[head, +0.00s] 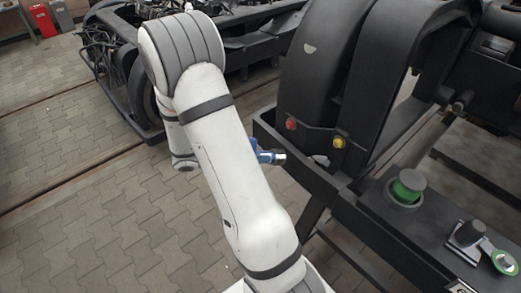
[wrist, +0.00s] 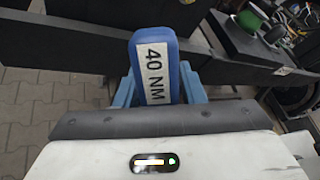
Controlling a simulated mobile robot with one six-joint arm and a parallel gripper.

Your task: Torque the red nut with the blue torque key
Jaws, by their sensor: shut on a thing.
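The red nut (head: 291,124) sits on the dark bogie frame, left of a yellow nut (head: 338,142). The blue torque key (head: 266,155) sticks out to the right from behind my arm in the head view. Its metal end points right, a little below and left of the red nut, and appears apart from it. In the wrist view the blue key (wrist: 172,48) stands between the light blue fingers of my gripper (wrist: 157,82), with a "40 NM" label facing the camera. My gripper is shut on it. In the head view my arm hides the gripper. Neither nut is recognisable in the wrist view.
A black ledge (head: 375,225) at the right carries a green-banded round item (head: 408,187) and a dark knob beside a green disc (head: 503,262). Another bogie (head: 250,28) stands behind. A red bin (head: 43,21) is far left. The paved floor at left is clear.

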